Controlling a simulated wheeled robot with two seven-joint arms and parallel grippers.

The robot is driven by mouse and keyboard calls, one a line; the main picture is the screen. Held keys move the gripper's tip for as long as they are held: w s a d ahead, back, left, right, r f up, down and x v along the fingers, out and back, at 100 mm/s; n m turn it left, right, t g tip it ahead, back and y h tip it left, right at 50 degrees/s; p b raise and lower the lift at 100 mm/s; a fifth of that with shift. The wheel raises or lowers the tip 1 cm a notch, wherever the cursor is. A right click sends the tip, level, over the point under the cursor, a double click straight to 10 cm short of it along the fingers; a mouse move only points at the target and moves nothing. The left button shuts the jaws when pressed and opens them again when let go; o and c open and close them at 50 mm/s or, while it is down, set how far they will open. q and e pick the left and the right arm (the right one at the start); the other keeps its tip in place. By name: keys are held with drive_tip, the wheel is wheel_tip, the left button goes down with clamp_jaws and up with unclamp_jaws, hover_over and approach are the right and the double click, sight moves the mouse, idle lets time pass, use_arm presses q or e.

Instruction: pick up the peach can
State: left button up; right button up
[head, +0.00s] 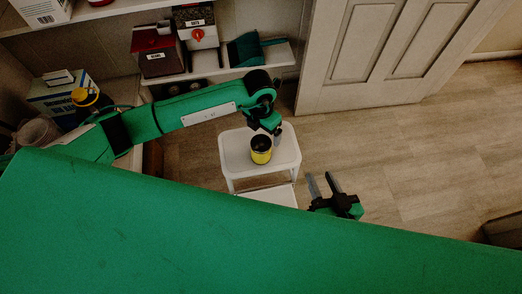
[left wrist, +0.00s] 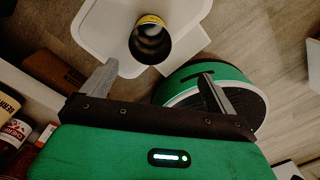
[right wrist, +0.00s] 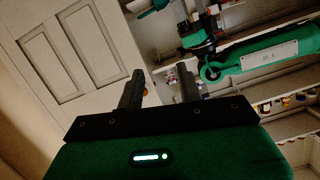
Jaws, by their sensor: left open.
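A yellow can (head: 261,156) with a dark round top stands upright on a white step stool (head: 287,158). In the left wrist view the can (left wrist: 151,42) shows from above, ahead of the fingertips. I cannot read its label. My left gripper (head: 272,128) is just above and beside the can in the head view, its fingers partly hidden. In the left wrist view the left gripper (left wrist: 160,72) is open with nothing between its fingers. My right gripper (head: 322,177) is open and empty, to the right of the stool; it also shows in the right wrist view (right wrist: 160,72).
Shelves at the back left hold a dark red box (head: 157,52), another box with a red knob (head: 197,35) and a dark green item (head: 250,48). A white panelled door (head: 375,50) stands at the back.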

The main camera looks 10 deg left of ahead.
use_arm(q)
drive_tip(key=b, duration=0.2)
approach(260, 142)
drive_tip(key=s+d+f, duration=0.1)
drive_tip(key=s+f, duration=0.1)
drive_tip(key=s, duration=0.2)
drive_tip(key=shift+y, duration=0.3)
drive_tip(key=f+b, duration=0.1)
drive_tip(key=f, duration=0.4)
drive_tip(key=shift+w+d+f+b, duration=0.2)
drive_tip(key=shift+f+b, duration=0.15)
use_arm(e)
drive_tip(key=w+d+r+t, duration=0.2)
drive_tip(key=r+t, duration=0.3)
drive_tip(key=r, duration=0.3)
drive_tip(key=w+d+r+t, duration=0.2)
drive_tip(key=r+t, duration=0.3)
drive_tip(key=r, duration=0.3)
drive_tip(key=shift+d+t+y, duration=0.15)
drive_tip(key=shift+t+y, duration=0.15)
drive_tip(key=shift+y, duration=0.1)
use_arm(q)
drive_tip(key=c, duration=1.1)
